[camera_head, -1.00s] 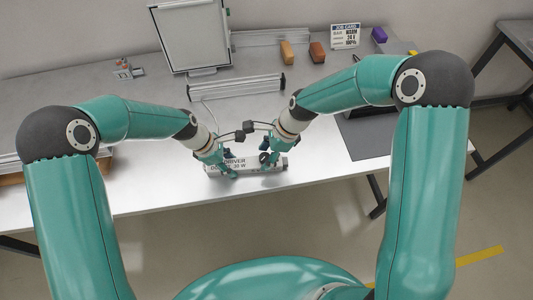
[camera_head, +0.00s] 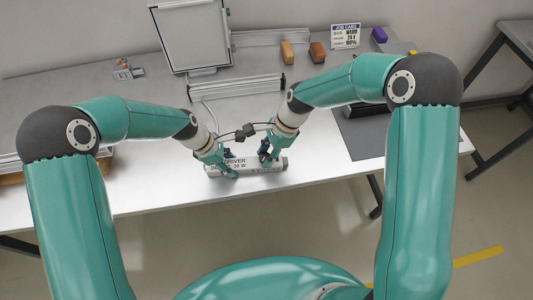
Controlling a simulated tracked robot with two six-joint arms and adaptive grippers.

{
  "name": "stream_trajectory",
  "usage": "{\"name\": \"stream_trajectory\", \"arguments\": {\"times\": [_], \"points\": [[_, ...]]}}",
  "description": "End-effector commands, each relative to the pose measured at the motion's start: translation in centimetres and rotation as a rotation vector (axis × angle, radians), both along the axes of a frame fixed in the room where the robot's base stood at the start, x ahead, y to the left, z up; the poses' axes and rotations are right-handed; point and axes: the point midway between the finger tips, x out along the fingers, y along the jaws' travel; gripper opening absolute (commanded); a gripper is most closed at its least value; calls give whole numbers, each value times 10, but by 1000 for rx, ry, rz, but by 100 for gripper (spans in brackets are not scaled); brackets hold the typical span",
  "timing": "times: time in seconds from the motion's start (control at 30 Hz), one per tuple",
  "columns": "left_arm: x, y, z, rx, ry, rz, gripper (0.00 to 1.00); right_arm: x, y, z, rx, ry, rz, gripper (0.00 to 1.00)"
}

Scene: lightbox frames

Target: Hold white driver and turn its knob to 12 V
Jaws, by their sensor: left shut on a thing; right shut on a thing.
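The white driver (camera_head: 246,173), a long box with dark print reading "DRIVER", lies near the front edge of the table. My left gripper (camera_head: 229,168) is shut on the driver's left part and covers some of the print. My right gripper (camera_head: 267,159) is shut at the right part of the driver's top, on what appears to be its knob. The knob is hidden by the fingers, and its setting cannot be read.
A job card (camera_head: 345,36) at the back seems to read 24 V. A pale framed panel (camera_head: 187,36) stands at the back left. A clear-and-metal rail (camera_head: 237,88) lies behind the driver. Orange (camera_head: 287,52), brown (camera_head: 317,52) and purple (camera_head: 379,35) blocks sit at the back. A dark mat (camera_head: 365,138) lies right.

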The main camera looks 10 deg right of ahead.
Motion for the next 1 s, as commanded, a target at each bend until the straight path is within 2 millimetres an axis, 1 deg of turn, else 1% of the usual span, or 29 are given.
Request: {"name": "stream_trajectory", "arguments": {"times": [0.3,0.5,0.73,1.0], "points": [[-1,0,0,0,2,-3,0,3,0,0,0,-3,271,0],[-1,0,0,1,2,-3,0,3,1,0,0,-3,410,0],[-1,0,0,1,2,-3,0,3,1,0,0,-3,510,0],[-1,0,0,1,2,-3,0,3,1,0,0,-2,544,0]]}}
